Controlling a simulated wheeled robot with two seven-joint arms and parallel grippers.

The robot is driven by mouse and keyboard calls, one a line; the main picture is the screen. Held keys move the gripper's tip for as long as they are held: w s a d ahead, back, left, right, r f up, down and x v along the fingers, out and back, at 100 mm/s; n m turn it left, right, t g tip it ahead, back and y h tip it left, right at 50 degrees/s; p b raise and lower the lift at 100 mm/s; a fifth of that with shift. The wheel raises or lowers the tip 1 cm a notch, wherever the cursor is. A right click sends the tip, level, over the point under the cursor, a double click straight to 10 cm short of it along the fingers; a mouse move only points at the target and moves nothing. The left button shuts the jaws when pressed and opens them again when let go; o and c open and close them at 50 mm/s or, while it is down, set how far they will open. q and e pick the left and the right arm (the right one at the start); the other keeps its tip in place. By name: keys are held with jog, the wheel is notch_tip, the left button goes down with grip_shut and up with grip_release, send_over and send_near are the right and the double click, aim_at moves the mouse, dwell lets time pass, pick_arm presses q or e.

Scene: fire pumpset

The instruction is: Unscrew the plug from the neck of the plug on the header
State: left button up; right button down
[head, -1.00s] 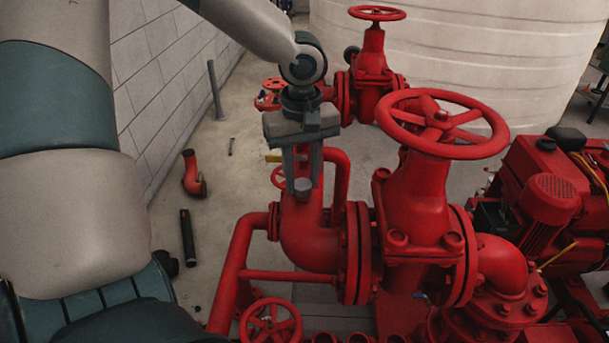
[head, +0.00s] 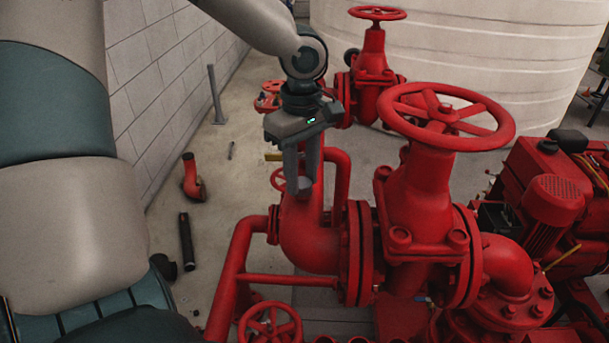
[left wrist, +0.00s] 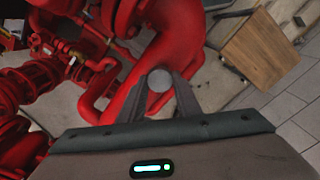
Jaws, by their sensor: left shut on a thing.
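The plug (head: 303,186) is a small round grey piece at the top of the red header elbow (head: 310,238). In the left wrist view the plug (left wrist: 159,80) shows as a grey disc between the two fingertips. My left gripper (head: 304,182) points down from above and is shut on the plug; it also shows in the left wrist view (left wrist: 159,88). The neck under the plug is hidden by the plug and fingers, so I cannot tell how far the plug is in it. My right gripper is not in view.
A red gate valve with a large handwheel (head: 445,117) stands close on the right. A second valve (head: 372,62) stands behind. A red engine (head: 548,190) is far right. A loose red elbow (head: 192,178) and a dark pipe (head: 186,240) lie on the floor left.

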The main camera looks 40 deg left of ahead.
pick_arm(q)
jog(key=shift+f+n+b, duration=0.15)
jog(key=shift+n+b, duration=0.45)
jog(key=shift+n, duration=0.4)
jog(key=shift+n+b, duration=0.35)
jog(key=shift+n, duration=0.95)
